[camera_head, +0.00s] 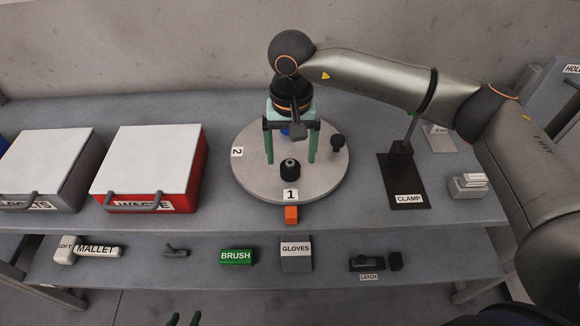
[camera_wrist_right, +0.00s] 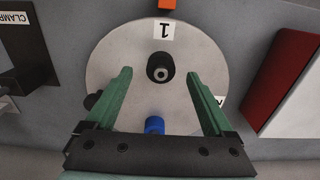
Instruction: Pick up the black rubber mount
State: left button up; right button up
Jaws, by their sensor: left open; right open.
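The black rubber mount (camera_head: 290,171) is a short black cylinder with a grey centre. It stands on the round grey turntable (camera_head: 327,189), behind the label 1. In the right wrist view the mount (camera_wrist_right: 160,68) appears between the green fingertips, with clear space on both sides. My right gripper (camera_head: 290,161) is open and empty, pointing down over the turntable; its fingers also frame the right wrist view (camera_wrist_right: 159,75). The exact height gap to the mount is hard to judge. My left gripper (camera_head: 184,319) shows only its open fingertips at the bottom edge, far from the mount.
A black knob-like part (camera_head: 338,142) and a blue part (camera_wrist_right: 154,126) are on the turntable. An orange block (camera_head: 291,215) is at its front edge. A red waste box (camera_head: 196,165) stands left, a clamp stand (camera_head: 404,183) right. A lower shelf holds a mallet, brush and gloves box.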

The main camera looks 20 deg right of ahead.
aim_at(290, 162)
jog(key=f, duration=0.4)
jog(key=shift+w+f+p, duration=0.15)
jog(key=shift+w+p, duration=0.1)
jog(key=shift+p, duration=0.05)
jog(key=shift+c, duration=0.3)
grip_shut()
